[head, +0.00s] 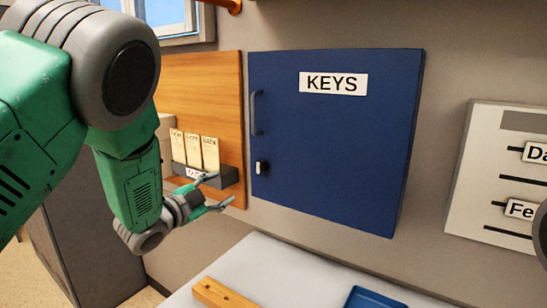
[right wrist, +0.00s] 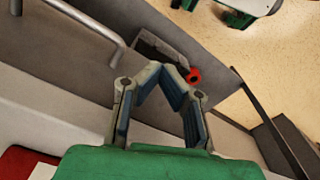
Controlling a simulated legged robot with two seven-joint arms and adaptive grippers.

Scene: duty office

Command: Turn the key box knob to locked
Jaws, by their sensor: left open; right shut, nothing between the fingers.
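The blue key box (head: 345,150) hangs on the wall with its door shut, marked by a white KEYS label (head: 333,83). Its small knob (head: 261,168) sits low on the left side of the door, white with a dark part; I cannot read its setting. My left gripper (head: 221,192) is open and empty, left of and slightly below the knob, apart from it, fingers pointing right. My right gripper (right wrist: 163,70) is shut and empty in the right wrist view, away from the key box.
A door handle (head: 256,113) stands above the knob. A wooden board with a dark card holder (head: 222,185) is behind my left gripper. Below are a pale tabletop (head: 275,270), a wooden block (head: 222,295) and a blue tray (head: 372,299). A white board (head: 490,190) hangs at right.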

